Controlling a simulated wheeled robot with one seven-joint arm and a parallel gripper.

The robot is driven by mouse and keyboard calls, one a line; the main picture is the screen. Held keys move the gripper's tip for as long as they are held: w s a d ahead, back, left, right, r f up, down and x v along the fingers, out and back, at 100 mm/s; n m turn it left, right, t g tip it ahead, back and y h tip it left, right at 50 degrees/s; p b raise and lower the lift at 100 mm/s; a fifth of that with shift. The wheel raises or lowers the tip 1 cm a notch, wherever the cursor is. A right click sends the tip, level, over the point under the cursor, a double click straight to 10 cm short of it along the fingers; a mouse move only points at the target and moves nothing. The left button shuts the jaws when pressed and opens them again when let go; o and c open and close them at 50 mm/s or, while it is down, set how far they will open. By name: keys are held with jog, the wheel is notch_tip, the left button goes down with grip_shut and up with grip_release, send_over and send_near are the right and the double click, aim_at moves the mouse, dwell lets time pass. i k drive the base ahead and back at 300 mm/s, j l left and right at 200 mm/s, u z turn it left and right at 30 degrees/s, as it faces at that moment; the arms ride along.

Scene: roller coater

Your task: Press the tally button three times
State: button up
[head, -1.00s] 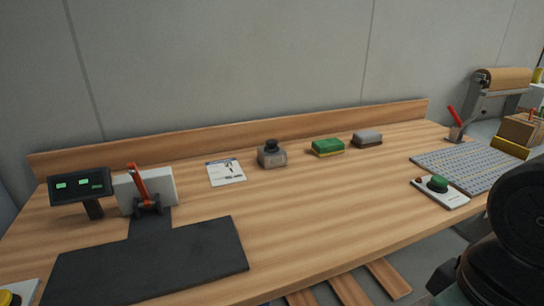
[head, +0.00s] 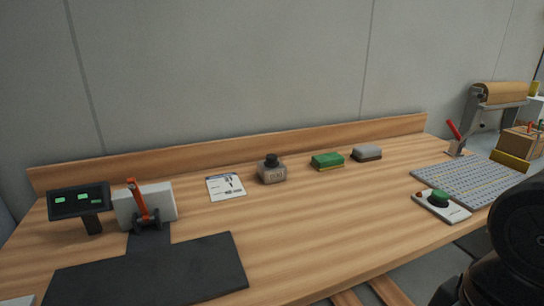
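A small grey box with a black round push knob on top (head: 271,172) stands upright at the middle of the wooden bench. Its front bears a small panel that looks like a counter, too small to read. It looks like the tally counter, and nothing touches its knob. A green round button (head: 439,198) sits on a white base with a small red spot at the right of the bench. My gripper is not in view. Dark rounded parts of my arm fill the lower right corner, away from the grey box.
A printed card (head: 226,187), a green block (head: 327,161) and a grey block (head: 367,153) flank the box. At left are a display (head: 80,200), an orange lever (head: 138,200) and a dark mat (head: 150,272). Bench front-centre is clear.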

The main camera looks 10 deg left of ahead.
aim_at(271, 158)
jog(key=u, duration=0.4)
jog(key=i+l+u, duration=0.1)
jog(key=u, duration=0.65)
jog(key=i+l+u, duration=0.1)
jog(key=u, duration=0.3)
jog(key=i+l+u, duration=0.15)
jog(key=l+u, duration=0.25)
jog(key=l, duration=0.15)
jog(key=l+u, duration=0.35)
jog(key=l, duration=0.6)
jog(key=i+l, duration=0.1)
jog(key=l, duration=0.3)
jog(key=i+u, duration=0.05)
